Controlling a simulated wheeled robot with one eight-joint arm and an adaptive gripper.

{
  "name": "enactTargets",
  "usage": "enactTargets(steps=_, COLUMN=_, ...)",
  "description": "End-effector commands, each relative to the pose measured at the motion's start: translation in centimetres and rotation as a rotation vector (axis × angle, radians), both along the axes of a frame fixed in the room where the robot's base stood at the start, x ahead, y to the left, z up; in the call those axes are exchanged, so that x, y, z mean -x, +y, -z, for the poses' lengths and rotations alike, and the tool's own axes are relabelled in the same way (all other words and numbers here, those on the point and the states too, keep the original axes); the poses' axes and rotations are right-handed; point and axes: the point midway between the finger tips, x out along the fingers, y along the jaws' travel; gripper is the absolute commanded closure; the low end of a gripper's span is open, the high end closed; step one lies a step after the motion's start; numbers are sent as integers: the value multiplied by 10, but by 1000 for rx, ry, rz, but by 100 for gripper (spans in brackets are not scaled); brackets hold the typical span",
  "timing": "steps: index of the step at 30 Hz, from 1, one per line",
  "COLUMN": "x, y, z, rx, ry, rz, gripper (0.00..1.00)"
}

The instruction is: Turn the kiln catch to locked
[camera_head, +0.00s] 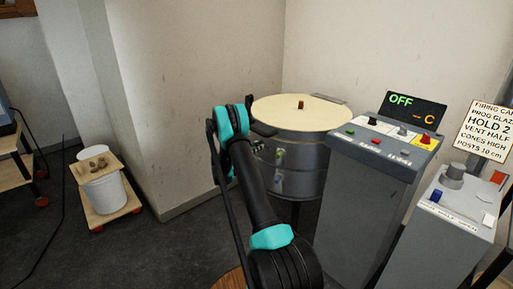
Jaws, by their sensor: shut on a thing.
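The kiln (312,185) is a round grey metal drum with a pale cream lid (285,110), standing behind my arm. My black and teal arm reaches up in front of the kiln's left side. My gripper (258,146) shows only as a small dark part at the kiln's upper left wall, beside my arm. It is shut on what appears to be the kiln catch. My arm hides most of the gripper, and the catch's angle cannot be made out.
A grey control pedestal (365,200) with buttons and a display reading OFF stands close right of the kiln. A second grey console (450,215) is further right. A white bucket (103,190) and low wheeled stand are at left. Floor between stand and arm is clear.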

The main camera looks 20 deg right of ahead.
Motion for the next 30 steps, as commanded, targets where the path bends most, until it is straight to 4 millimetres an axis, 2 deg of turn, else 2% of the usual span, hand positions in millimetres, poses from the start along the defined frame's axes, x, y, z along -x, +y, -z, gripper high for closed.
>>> enactTargets(steps=8, x=0, y=0, z=0, rx=10, ry=27, rz=0, gripper=97)
enactTargets(steps=14, x=0, y=0, z=0, rx=43, ry=117, rz=0, gripper=97)
enactTargets(steps=30, x=-3, y=2, z=0, rx=209, ry=575, rz=0, gripper=97)
